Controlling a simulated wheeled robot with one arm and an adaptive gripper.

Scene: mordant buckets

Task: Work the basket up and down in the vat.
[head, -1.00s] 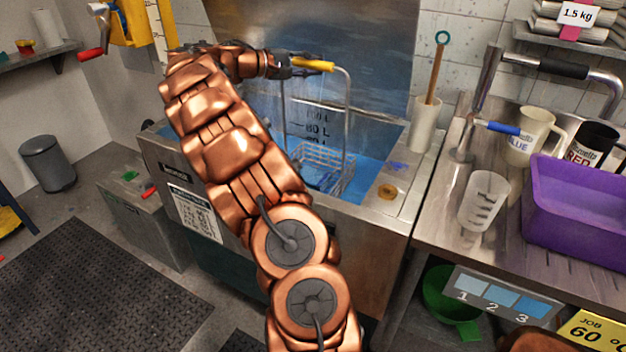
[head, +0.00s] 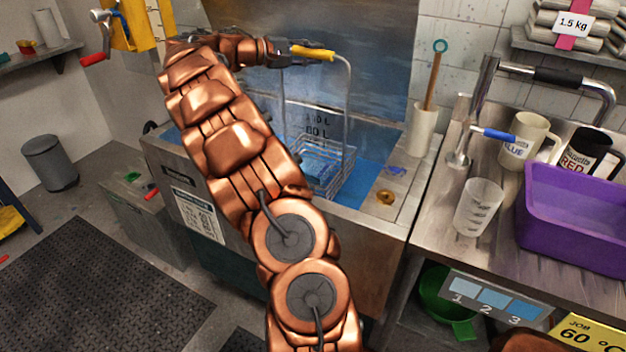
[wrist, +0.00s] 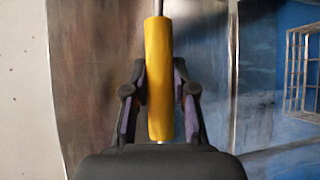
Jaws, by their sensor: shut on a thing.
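The wire basket (head: 328,172) hangs in the steel vat (head: 372,228) on a tall wire handle with a yellow grip (head: 312,53). My gripper (head: 292,50) is shut on the yellow grip above the vat. In the wrist view, the yellow grip (wrist: 160,85) stands between the two fingers of my gripper (wrist: 160,100), and part of the basket (wrist: 300,70) shows at the right edge. Blue liquid (head: 372,178) lies in the vat. The basket's upper part shows above the liquid; my arm hides the vat's left part.
A white holder (head: 422,128) with a wooden-handled tool stands on the vat's right rim, near a brass ring (head: 386,197). The bench at right carries a clear measuring cup (head: 478,207), mugs and a purple tub (head: 575,235). A steel tap (head: 485,85) rises beside the vat.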

